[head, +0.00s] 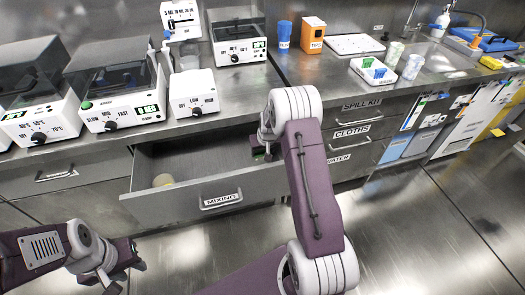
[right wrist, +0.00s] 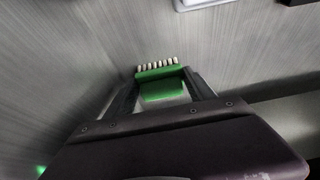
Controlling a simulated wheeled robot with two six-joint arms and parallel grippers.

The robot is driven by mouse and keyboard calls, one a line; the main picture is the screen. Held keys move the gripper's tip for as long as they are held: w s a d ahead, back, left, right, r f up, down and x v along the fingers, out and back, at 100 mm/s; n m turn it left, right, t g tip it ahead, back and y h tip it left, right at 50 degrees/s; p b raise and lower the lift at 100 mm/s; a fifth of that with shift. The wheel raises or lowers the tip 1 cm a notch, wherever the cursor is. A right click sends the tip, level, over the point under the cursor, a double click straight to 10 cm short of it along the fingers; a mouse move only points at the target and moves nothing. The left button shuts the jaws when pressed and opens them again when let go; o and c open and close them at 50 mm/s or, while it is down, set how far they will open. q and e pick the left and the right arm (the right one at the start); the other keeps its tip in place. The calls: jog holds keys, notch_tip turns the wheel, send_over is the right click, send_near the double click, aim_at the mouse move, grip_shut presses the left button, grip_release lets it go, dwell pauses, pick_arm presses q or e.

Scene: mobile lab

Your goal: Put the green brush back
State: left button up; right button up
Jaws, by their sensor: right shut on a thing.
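The green brush (right wrist: 162,84) is between the fingers of my right gripper (right wrist: 160,92) in the right wrist view, with a row of pale bristle tufts pointing away. In the head view my right gripper (head: 262,152) is low at the right end of the open drawer labelled MIXING (head: 160,203), and my arm hides most of the brush. I cannot tell whether the brush touches the drawer floor. My left gripper (head: 126,277) is low at the left, away from the drawer, with its fingers apart and empty.
The steel counter above holds lab machines, a blue cup (head: 282,35), an orange box (head: 312,35) and a white tray (head: 372,70). Closed drawers, one labelled CLOTHS (head: 352,131), stand at the right. The floor is clear.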

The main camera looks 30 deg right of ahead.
jog(key=o, duration=1.3)
jog(key=shift+f, duration=0.1)
jog(key=shift+r+p, duration=0.3)
jog(key=shift+r, duration=0.15)
jog(key=p+v, duration=0.3)
jog(key=v, duration=0.8)
jog(key=shift+s+a+r, duration=0.1)
jog(key=shift+s+r, duration=0.1)
jog(key=shift+r, duration=0.1)
